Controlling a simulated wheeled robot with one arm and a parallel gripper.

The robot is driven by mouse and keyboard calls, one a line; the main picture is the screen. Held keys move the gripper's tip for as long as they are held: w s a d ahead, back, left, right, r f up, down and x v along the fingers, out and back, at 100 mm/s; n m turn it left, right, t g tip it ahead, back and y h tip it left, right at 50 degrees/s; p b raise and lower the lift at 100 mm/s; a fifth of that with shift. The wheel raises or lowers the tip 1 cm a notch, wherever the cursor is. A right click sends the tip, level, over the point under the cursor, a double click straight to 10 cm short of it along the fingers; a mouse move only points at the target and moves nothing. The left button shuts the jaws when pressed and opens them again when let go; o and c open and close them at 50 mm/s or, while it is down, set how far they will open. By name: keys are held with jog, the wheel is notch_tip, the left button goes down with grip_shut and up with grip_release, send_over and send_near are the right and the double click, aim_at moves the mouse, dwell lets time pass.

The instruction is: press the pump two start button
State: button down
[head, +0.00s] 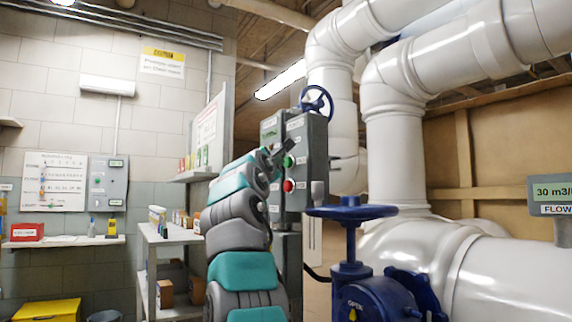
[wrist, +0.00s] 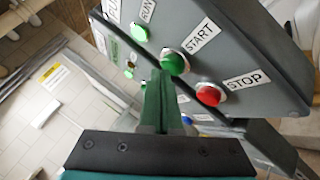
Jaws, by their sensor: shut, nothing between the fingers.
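A grey control box (head: 307,150) hangs ahead of my arm, with a green button (head: 288,161) above a red button (head: 288,186). In the wrist view the box (wrist: 225,50) has a green button (wrist: 175,62) labelled START, a red button (wrist: 208,95) labelled STOP and a green lamp (wrist: 140,33) labelled RUN. The pump label is cut off, so I cannot read its number. My gripper (wrist: 160,80) is shut and empty, its tips right by the START button; I cannot tell whether they touch. In the head view my gripper (head: 284,152) is beside the box's front.
A second grey box (head: 270,128) stands just behind the first. A blue handwheel valve (head: 352,212) and large white pipes (head: 395,150) fill the right side. A shelf rack (head: 172,237) stands left of my arm. A small blue handwheel (head: 316,101) is above the box.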

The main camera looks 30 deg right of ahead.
jog(key=shift+a, duration=0.5)
jog(key=a, duration=0.5)
jog(key=shift+b, duration=0.35)
jog(key=shift+f, duration=0.15)
dwell(0.5)
